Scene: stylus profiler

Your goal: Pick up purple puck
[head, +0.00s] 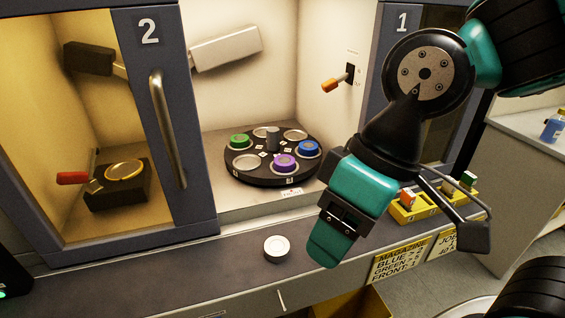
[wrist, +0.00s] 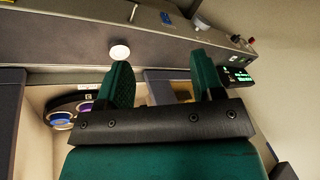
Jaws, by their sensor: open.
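The purple puck (head: 285,162) sits in a front seat of a black round carousel (head: 255,178) inside the open compartment of cabinet 2. A green puck (head: 240,141) and a blue puck (head: 308,148) sit in other seats; several seats look empty. My gripper (head: 400,248) is open and empty, to the right of the carousel, above the counter and in front of the cabinet. In the wrist view its two fingers (wrist: 160,75) are spread with nothing between them.
A white round disc (head: 277,248) lies on the counter (head: 220,270) in front of the compartment. A yellow rack (head: 425,206) with small blocks stands at right. The half-open door 2 (head: 160,110) bounds the opening at left; a lever with orange handle (head: 335,83) is on the inner wall.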

